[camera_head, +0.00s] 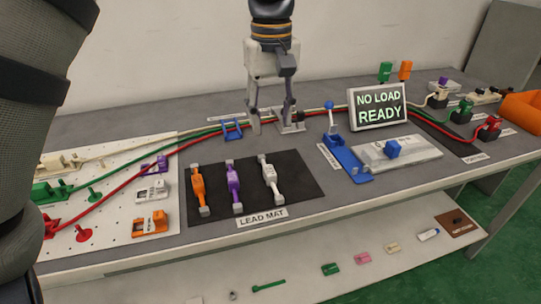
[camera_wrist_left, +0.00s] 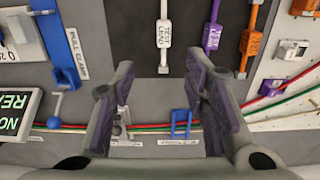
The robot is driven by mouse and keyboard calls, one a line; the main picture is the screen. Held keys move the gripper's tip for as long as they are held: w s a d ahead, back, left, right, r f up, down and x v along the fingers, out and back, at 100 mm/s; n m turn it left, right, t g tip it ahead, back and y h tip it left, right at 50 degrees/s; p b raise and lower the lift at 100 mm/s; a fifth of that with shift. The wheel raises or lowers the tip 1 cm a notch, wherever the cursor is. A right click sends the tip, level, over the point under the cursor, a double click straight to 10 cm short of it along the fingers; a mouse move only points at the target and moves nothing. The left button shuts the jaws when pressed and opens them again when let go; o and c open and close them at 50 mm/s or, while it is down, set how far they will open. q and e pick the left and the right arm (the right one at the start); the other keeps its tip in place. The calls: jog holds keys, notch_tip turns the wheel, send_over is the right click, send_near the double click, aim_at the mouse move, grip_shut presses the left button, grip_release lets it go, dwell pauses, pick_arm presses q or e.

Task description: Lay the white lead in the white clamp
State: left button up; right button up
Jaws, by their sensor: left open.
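The white lead (camera_head: 270,178) lies on the dark lead mat (camera_head: 302,182), right of the purple lead (camera_head: 233,186) and the orange lead (camera_head: 198,190). It also shows at the top of the left wrist view (camera_wrist_left: 164,34). The white clamp (camera_head: 152,191) sits on the perforated board between a purple clamp (camera_head: 155,165) and an orange clamp (camera_head: 151,224). It shows at the right of the left wrist view (camera_wrist_left: 291,49). My left gripper (camera_head: 271,119) is open and empty, above the table behind the mat, apart from the white lead. It shows large in the left wrist view (camera_wrist_left: 160,82). My right gripper is not visible.
Red, green and white cables run across the table behind the mat, below my gripper. A blue frame (camera_head: 232,130) stands near them. A blue lever fixture (camera_head: 345,155) and a sign (camera_head: 378,106) reading "NO LOAD READY" stand to the right. A lower shelf holds several small parts.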

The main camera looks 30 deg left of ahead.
aim_at(270, 170)
pick_arm(q)
jog(key=f, duration=0.7)
jog(key=s+f, duration=0.1)
jog(key=f, duration=0.3)
jog(key=shift+s+d+f, duration=0.1)
jog(key=shift+d, duration=0.05)
jog(key=shift+f, duration=0.45)
grip_shut()
